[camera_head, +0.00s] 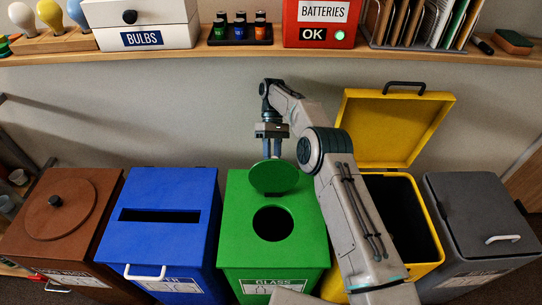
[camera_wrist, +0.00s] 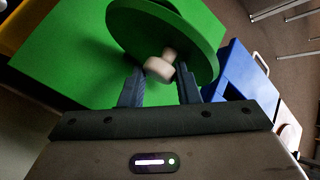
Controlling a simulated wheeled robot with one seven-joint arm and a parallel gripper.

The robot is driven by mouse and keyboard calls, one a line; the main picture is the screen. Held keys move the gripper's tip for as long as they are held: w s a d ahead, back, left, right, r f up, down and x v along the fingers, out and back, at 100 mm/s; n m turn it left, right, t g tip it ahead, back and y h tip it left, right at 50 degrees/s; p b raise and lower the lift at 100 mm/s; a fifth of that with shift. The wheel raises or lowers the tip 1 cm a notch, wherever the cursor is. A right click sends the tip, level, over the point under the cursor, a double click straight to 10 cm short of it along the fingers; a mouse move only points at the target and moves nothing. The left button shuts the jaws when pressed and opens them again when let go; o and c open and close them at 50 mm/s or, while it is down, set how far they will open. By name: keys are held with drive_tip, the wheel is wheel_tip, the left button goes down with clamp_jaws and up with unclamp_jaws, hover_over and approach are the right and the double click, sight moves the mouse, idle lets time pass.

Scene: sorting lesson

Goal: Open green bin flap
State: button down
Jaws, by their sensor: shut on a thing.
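The green bin (camera_head: 240,245) stands in the middle of the row, with a round open hole (camera_head: 272,223) in its top and a label reading GLASS. Its round green flap (camera_head: 274,177) is tilted up behind the hole. My gripper (camera_head: 272,152) is above the back of the flap, fingers pointing down. In the wrist view the flap (camera_wrist: 135,22) has a pale knob (camera_wrist: 159,69), and my gripper (camera_wrist: 160,88) has its two fingers at either side of this knob, shut on it. The exact contact of the fingertips is partly hidden.
A blue bin (camera_head: 175,240) with a slot stands left, a brown bin (camera_head: 32,243) beyond it. A yellow bin (camera_head: 429,226) with its lid (camera_head: 394,125) raised and a grey bin (camera_head: 470,215) stand right. A shelf (camera_head: 180,54) with boxes runs along the wall above.

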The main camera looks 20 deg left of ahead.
drive_tip(key=shift+d+f, duration=0.4)
drive_tip(key=shift+f, duration=0.15)
drive_tip(key=c, duration=1.3)
unclamp_jaws()
drive_tip(key=shift+o, duration=1.2)
drive_tip(key=shift+w+d, duration=0.15)
drive_tip(key=shift+a+r, duration=0.15)
drive_tip(key=shift+a, duration=0.1)
drive_tip(key=shift+s+a+r, duration=0.1)
drive_tip(key=shift+s+a, duration=0.1)
drive_tip(key=shift+a, duration=0.05)
